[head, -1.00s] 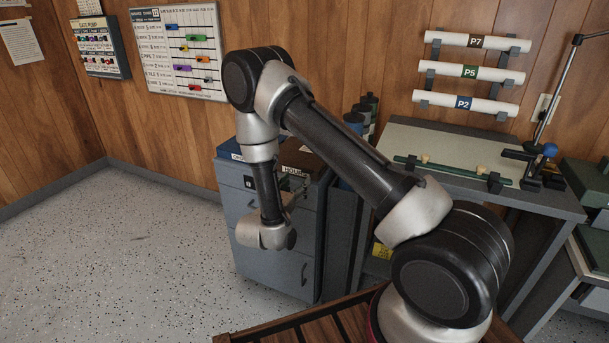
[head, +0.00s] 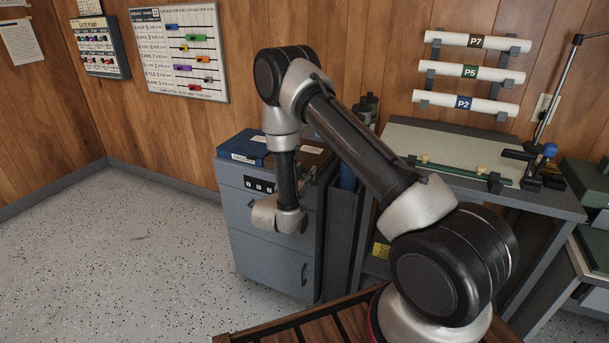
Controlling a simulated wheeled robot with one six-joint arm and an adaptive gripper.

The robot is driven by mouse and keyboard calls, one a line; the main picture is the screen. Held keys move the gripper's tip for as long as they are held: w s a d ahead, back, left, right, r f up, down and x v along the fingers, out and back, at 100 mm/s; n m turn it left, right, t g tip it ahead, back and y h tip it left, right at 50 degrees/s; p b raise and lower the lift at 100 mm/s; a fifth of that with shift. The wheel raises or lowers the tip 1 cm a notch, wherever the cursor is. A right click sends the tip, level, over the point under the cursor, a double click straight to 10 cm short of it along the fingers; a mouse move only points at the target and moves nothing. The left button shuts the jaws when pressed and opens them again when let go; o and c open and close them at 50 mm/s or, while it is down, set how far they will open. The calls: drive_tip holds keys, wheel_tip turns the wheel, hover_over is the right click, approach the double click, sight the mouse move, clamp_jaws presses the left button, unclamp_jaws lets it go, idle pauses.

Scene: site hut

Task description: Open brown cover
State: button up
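The brown cover (head: 322,158) lies on top of the grey cabinet (head: 238,208), to the right of a blue cover (head: 243,146). It appears closed and flat, with a white label near its back. My arm hides its left part. My gripper (head: 308,176) is mostly hidden behind my wrist, at the cabinet's front right, close to the brown cover's near edge. I cannot tell whether its fingers are open or touch the cover.
A desk with a pale board (head: 480,150) and a green bar stands to the right. Dark cylinders (head: 368,105) stand behind the cabinet. Labelled rolls (head: 468,71) hang on the wall. The speckled floor (head: 130,240) at the left is clear.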

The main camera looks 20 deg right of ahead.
clamp_jaws()
drive_tip(key=shift+r, duration=0.15)
